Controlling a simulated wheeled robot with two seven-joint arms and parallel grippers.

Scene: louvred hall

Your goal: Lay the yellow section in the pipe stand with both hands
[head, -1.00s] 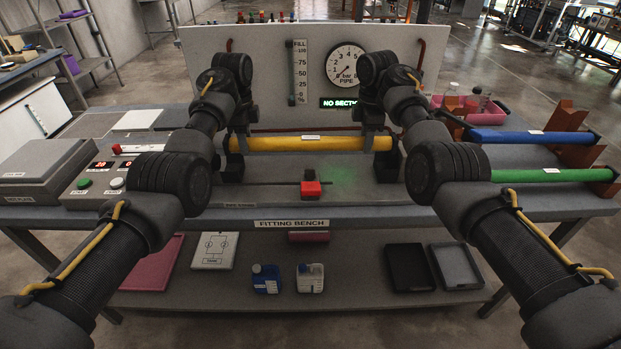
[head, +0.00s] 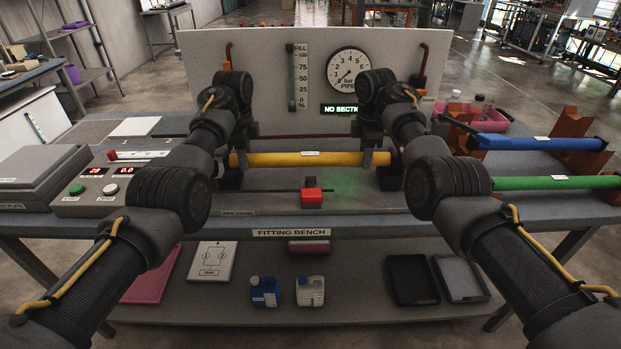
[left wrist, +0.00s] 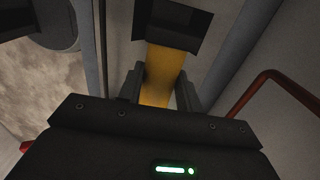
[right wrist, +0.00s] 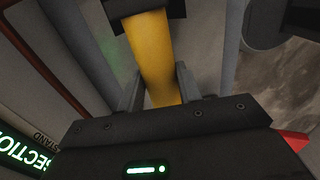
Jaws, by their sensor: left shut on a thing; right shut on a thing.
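The yellow section (head: 310,159) is held level across the bench, with a small white label at its middle. My left gripper (head: 239,160) is shut on it near its left end, and my right gripper (head: 375,160) near its right end. The wrist views show the yellow section between the fingers of the left (left wrist: 160,80) and right (right wrist: 155,75) grippers. The pipe stand shows as dark blocks at the section's left (head: 230,179) and right ends (head: 390,179). I cannot tell whether the section touches them.
A red-topped block (head: 312,197) stands in front of the section. A blue pipe (head: 545,143) and a green pipe (head: 560,182) lie in an orange rack (head: 570,120) at right. A panel (head: 270,70) with a gauge rises behind; its display (head: 340,109) starts "NO SECTI".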

